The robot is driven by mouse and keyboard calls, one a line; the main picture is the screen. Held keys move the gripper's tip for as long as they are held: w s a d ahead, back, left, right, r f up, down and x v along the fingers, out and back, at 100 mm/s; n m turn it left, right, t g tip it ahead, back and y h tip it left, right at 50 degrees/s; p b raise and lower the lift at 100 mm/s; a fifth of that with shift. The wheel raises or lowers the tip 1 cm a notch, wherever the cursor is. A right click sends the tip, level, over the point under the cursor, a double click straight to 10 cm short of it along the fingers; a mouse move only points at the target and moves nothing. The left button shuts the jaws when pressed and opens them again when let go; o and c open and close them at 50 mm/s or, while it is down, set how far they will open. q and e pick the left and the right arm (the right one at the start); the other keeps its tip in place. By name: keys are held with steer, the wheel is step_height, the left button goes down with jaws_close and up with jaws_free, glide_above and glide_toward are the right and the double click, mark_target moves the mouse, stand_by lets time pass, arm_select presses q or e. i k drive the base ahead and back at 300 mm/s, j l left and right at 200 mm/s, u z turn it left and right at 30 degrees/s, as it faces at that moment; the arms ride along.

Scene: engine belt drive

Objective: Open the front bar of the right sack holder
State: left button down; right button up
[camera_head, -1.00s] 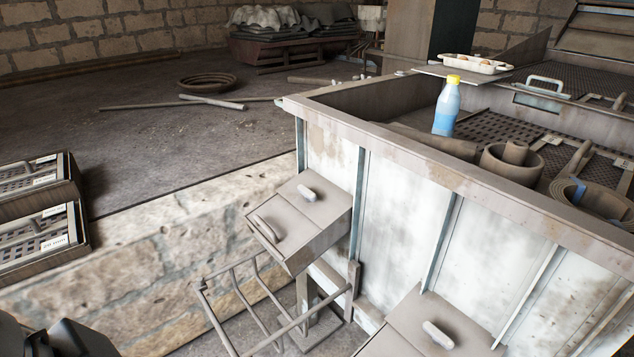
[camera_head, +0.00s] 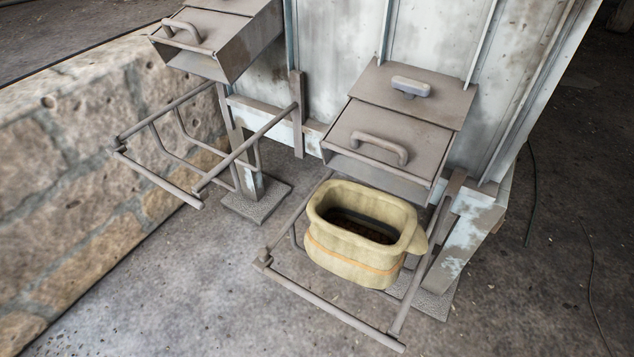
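The right sack holder is a grey-brown metal frame under the right chute. Its side rail (camera_head: 422,262) runs forward from the bin. Its front bar (camera_head: 325,304) lies across the front, spanning the ends of both side rails. An open-topped yellowish sack (camera_head: 352,262) with an orange stripe hangs upright inside the frame, behind the bar, with dark contents. The sack hides part of the left rail. Neither of my grippers is in view.
The right chute (camera_head: 390,135) with its handles is above the sack. The left sack holder (camera_head: 158,180) is empty, below the left chute (camera_head: 215,38). A stone wall (camera_head: 90,190) stands at the left. The floor in front is clear.

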mark_target(264, 267)
steer(key=l+u, duration=1)
steer(key=j+z, duration=0.95)
steer(key=j, duration=1.05)
